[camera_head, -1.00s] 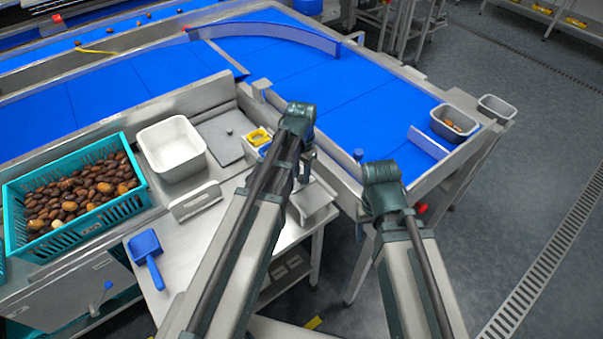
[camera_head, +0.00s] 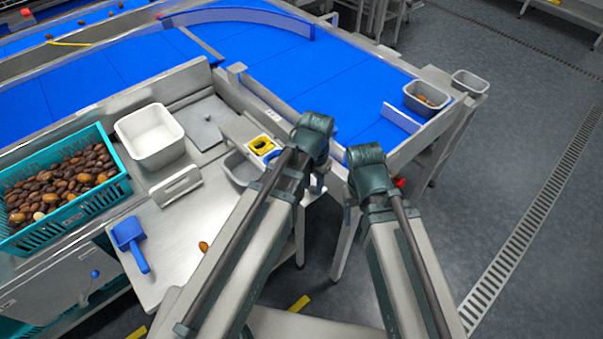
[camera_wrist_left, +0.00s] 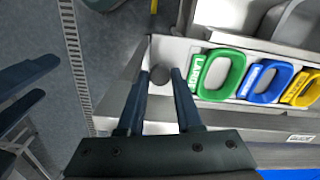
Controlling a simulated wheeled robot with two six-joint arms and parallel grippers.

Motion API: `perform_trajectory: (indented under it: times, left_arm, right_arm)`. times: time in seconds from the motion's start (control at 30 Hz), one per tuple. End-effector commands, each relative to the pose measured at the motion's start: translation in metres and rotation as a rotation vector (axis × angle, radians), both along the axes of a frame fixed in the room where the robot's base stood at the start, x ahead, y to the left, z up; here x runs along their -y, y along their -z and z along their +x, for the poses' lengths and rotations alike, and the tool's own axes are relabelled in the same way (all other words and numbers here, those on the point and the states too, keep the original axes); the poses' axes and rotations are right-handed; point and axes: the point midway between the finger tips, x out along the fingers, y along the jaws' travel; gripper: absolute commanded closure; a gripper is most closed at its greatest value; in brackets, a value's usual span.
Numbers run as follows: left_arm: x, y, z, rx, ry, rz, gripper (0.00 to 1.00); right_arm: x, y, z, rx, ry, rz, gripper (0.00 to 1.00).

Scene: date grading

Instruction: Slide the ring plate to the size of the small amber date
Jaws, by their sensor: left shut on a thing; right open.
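The ring plate shows in the left wrist view (camera_wrist_left: 207,48) with a green ring (camera_wrist_left: 218,76), a blue ring (camera_wrist_left: 266,83) and a yellow ring (camera_wrist_left: 300,90) in a row. My left gripper (camera_wrist_left: 161,82) is shut on the grey round knob (camera_wrist_left: 160,73) at the plate's end, beside the green ring. In the head view the yellow ring (camera_head: 262,144) shows; my left wrist hides most of the plate. A small amber date (camera_head: 203,246) lies on the steel table (camera_head: 180,225). My right gripper (camera_wrist_left: 50,78) is open and empty, off to the left in the wrist view.
A grey bin (camera_head: 240,170) sits under the plate's line. A white tub (camera_head: 150,137), a blue scoop (camera_head: 130,240) and a teal crate of dates (camera_head: 110,205) stand left. A blue conveyor (camera_head: 290,60) runs behind, with a grey tub (camera_head: 425,97) at its right end.

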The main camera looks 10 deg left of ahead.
Motion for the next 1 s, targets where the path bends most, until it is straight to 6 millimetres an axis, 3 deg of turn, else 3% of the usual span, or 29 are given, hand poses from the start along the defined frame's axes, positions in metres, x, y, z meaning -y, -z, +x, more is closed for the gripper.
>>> perform_trajectory:
  times: [0.2, 0.57, 0.6, 0.73, 1.0]
  left_arm:
    - [0.012, 0.0, -0.01, -0.002, 0.0, 0.0, 1.0]
    - [0.015, 0.0, -0.012, -0.005, 0.001, -0.004, 1.0]
    - [0.015, 0.0, -0.012, -0.005, 0.001, -0.004, 0.59]
    - [0.014, 0.0, -0.012, -0.004, 0.0, -0.003, 0.36]
    - [0.013, 0.0, -0.01, -0.001, 0.0, 0.0, 0.36]
  right_arm:
    - [0.0, 0.0, 0.0, 0.0, 0.0, 0.0, 0.36]
    - [0.0, 0.0, 0.0, 0.0, 0.0, 0.0, 0.36]
    - [0.0, 0.0, 0.0, 0.0, 0.0, 0.0, 0.36]
    - [0.0, 0.0, 0.0, 0.0, 0.0, 0.0, 0.36]
    - [0.0, 0.0, 0.0, 0.0, 0.0, 0.0, 0.36]
